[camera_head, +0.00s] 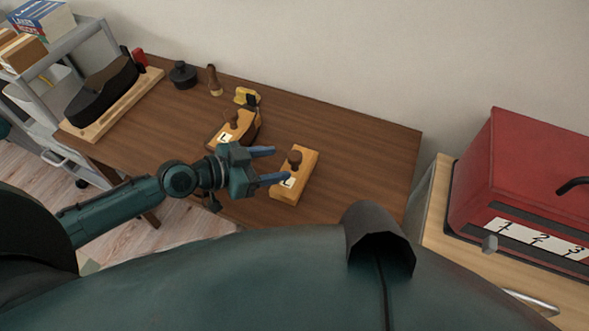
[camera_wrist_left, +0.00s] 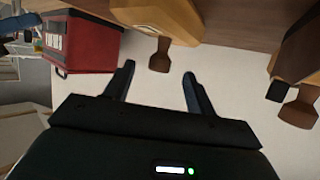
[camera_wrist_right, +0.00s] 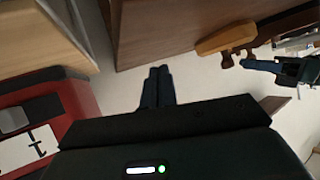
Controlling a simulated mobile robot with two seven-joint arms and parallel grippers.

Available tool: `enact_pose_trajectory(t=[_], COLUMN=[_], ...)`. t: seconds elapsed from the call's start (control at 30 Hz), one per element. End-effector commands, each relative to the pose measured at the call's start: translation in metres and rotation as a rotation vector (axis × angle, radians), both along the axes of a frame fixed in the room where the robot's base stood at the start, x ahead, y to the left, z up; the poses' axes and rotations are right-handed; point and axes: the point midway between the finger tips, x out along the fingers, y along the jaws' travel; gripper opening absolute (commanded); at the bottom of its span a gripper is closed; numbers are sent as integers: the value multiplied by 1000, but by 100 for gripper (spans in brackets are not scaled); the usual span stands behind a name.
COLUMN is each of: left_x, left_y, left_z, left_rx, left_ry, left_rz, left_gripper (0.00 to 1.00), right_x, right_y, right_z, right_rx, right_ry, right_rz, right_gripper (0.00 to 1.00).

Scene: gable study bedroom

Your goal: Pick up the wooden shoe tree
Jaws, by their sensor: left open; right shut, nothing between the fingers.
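Two wooden pieces with dark knobs and white labels lie on the brown desk (camera_head: 345,140); I cannot tell for certain which is the shoe tree. The nearer one is a straight block (camera_head: 308,168), also in the left wrist view (camera_wrist_left: 165,14) and right wrist view (camera_wrist_right: 225,39). The other is a curved, dark-sided piece (camera_head: 243,126), farther back and left. My left gripper (camera_head: 269,165) is open and empty, its fingers pointing toward the nearer block from its left, apparently not touching it. My right gripper (camera_wrist_right: 160,70) is shut and empty, away from both pieces.
A black shoe-shaped thing (camera_head: 98,88) on a board, a dark round tin (camera_head: 183,74), a small brush (camera_head: 214,80) and a yellow item (camera_head: 246,96) stand farther back. A red box (camera_head: 535,175) is at the right. The desk's right part is clear.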

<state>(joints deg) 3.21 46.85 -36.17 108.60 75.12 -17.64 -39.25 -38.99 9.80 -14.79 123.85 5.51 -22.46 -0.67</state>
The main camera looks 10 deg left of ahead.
Motion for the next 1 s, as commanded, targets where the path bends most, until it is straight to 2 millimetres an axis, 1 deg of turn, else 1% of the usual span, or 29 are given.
enact_pose_trajectory(t=[0.03, 0.1, 0.37, 0.5, 0.6, 0.7, 0.93, 1.0], left_x=[6, 11, 23, 38, 45, 49, 50, 50], left_y=[-7, -13, -27, -43, -51, -56, -56, -56], left_z=[-1, -6, -13, -18, -25, -29, -30, -30], left_rx=[-4, -1, -1, -2, -1, 0, 1, 1], left_ry=[0, 0, 0, 1, 1, 2, 2, 1], left_rz=[0, 0, 0, 0, 0, -1, -1, -1], left_gripper=[56, 56, 56, 56, 56, 56, 56, 51], right_x=[0, 0, -1, -2, -2, -2, -2, -2], right_y=[0, 0, -1, -1, -2, -2, -2, -2], right_z=[3, 4, 4, 7, 4, 4, 4, 5], right_rx=[-4, -7, -15, -28, -35, -40, -41, -40], right_ry=[0, -1, 4, 8, 10, 10, 8, 8], right_rz=[1, 2, 4, 9, 12, 15, 17, 16], right_gripper=[0, 0, 0, 0, 0, 0, 0, 0])
